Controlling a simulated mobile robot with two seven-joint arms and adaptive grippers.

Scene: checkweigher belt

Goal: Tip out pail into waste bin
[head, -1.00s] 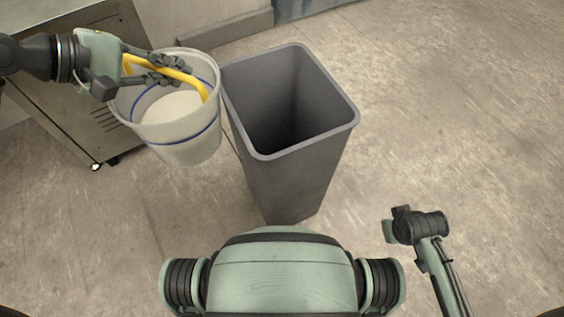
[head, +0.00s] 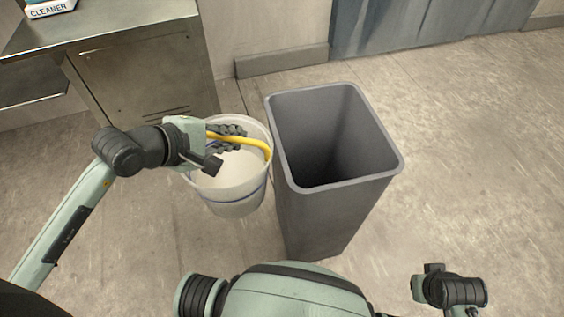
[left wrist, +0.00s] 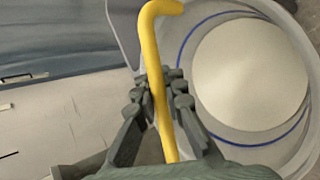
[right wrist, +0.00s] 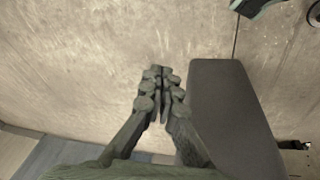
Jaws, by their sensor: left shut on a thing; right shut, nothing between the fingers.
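The pail (head: 238,199) is whitish and translucent with a blue band and a yellow handle (head: 252,145). Pale contents show inside it. My left gripper (head: 228,142) is shut on the yellow handle, and the pail hangs about upright. In the left wrist view the handle (left wrist: 152,60) runs between the fingers (left wrist: 160,98), with the pail (left wrist: 300,150) to the right. The waste bin (head: 325,205) is tall, grey and open-topped, just right of the pail; its inside looks empty. My right gripper (right wrist: 160,80) is shut and empty, away from both.
A metal cabinet (head: 140,65) stands at the back left, with a container labelled CLEANER (head: 48,8) on top. A wall with a grey skirting block (head: 282,60) and blue-grey strips (head: 430,25) are behind. The floor right of the bin (head: 480,150) is clear.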

